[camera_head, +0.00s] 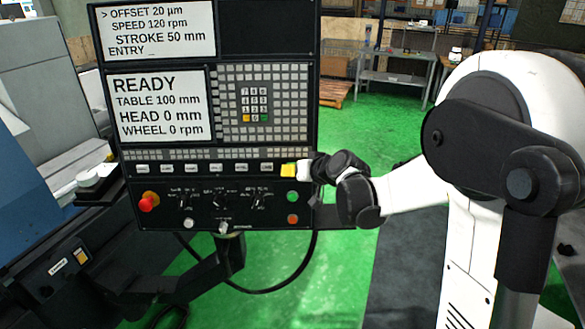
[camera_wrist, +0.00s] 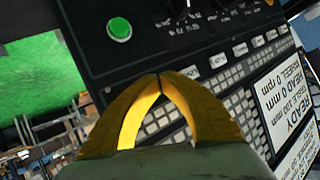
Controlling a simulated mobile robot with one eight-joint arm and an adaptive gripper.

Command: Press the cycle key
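The control panel (camera_head: 223,115) stands upright in the head view. A row of white labelled keys (camera_head: 215,168) runs across it below the screens; the labels are too small to read, so I cannot tell which is the cycle key. The row also shows in the wrist view (camera_wrist: 218,61). My gripper (camera_head: 286,170) is at the right end of this row. In the wrist view its yellow fingertips (camera_wrist: 164,77) meet, with nothing between them. They are over or close to the panel face; I cannot tell whether they touch it. The gripper may hide part of the row's end.
A green button (camera_head: 292,196) and an orange button (camera_head: 292,219) sit below my gripper. A red emergency stop (camera_head: 148,201) is at the panel's left, with knobs (camera_head: 222,200) between. The upper screen (camera_head: 160,32) shows offset values; the lower screen (camera_head: 161,105) reads READY.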

